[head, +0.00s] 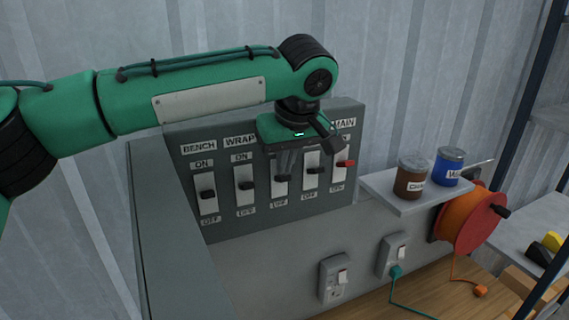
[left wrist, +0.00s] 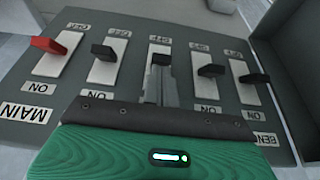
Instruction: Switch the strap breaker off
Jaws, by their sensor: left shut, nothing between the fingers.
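A grey breaker panel (head: 228,222) holds a row of lever switches marked ON at the top and OFF at the bottom. BENCH (head: 208,194), WRAP (head: 246,185) and the red-levered MAIN (head: 346,163) are readable; the names of the third and fourth switches are hidden, so no strap label can be read. My left gripper (head: 283,170) is shut and empty, in front of the third switch. In the left wrist view, upside down, its fingers (left wrist: 162,76) are at the third switch's dark lever (left wrist: 161,59); contact cannot be told. My right gripper is not in view.
A shelf (head: 391,196) right of the panel carries a brown can (head: 410,180) and a blue can (head: 447,168). Below are two wall sockets (head: 333,281) and an orange cable reel (head: 470,220) over a wooden bench top (head: 440,298). A dark rack post stands at far right.

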